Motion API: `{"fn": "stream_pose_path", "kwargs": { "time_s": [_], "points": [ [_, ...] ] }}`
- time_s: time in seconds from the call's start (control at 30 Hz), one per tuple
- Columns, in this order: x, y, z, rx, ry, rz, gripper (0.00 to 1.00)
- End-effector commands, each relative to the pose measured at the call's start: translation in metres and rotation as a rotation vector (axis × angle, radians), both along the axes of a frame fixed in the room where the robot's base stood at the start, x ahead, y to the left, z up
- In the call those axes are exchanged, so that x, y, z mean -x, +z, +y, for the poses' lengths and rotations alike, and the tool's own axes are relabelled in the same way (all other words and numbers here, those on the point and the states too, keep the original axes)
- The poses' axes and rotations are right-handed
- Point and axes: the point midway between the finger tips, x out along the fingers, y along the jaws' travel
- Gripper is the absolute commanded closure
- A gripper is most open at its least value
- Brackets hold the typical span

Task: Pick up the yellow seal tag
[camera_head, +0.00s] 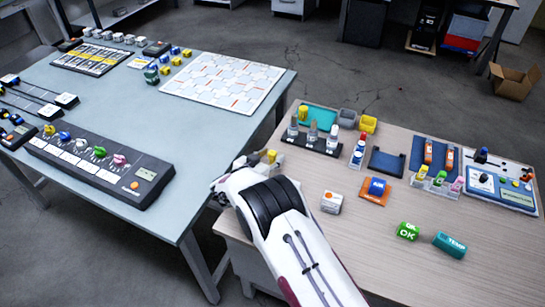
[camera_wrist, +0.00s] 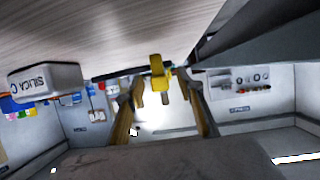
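The yellow seal tag (camera_wrist: 157,66) is a small yellow piece near the table edge, close ahead of my gripper in the wrist view. My gripper (camera_wrist: 164,88) has its two tan fingers apart, one to each side of the tag, with gaps visible. I cannot tell how deep the tag sits between them. In the head view my gripper (camera_head: 240,168) is at the left edge of the wooden table, and a small yellow patch (camera_head: 269,156) shows just beyond it, partly hidden by my arm.
A white silica box (camera_wrist: 45,82) stands to the left in the wrist view; it appears in the head view as a white box (camera_head: 331,202). An orange pad (camera_head: 375,192) with a blue block and a vial rack (camera_head: 310,143) stand farther back.

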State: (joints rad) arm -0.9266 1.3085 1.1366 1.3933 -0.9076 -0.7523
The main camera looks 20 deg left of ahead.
Motion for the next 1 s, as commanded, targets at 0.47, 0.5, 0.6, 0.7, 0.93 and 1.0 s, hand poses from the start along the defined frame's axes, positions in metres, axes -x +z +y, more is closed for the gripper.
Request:
{"fn": "stream_pose_path", "kwargs": {
  "time_s": [0.47, 0.5, 0.6, 0.7, 0.93, 1.0],
  "points": [
    [-0.0136, -0.0054, -0.0012, 0.000, 0.001, 0.000, 0.62],
    [-0.0135, -0.0054, -0.0011, 0.000, 0.001, 0.000, 0.62],
    [-0.0134, -0.0055, -0.0011, 0.000, 0.001, 0.000, 0.62],
    [-0.0134, -0.0055, -0.0010, 0.000, 0.001, 0.000, 0.62],
    [-0.0133, -0.0053, -0.0010, 0.000, 0.001, 0.000, 0.92],
    [-0.0133, -0.0053, -0.0010, 0.000, 0.001, 0.000, 0.92]
  ]
}}
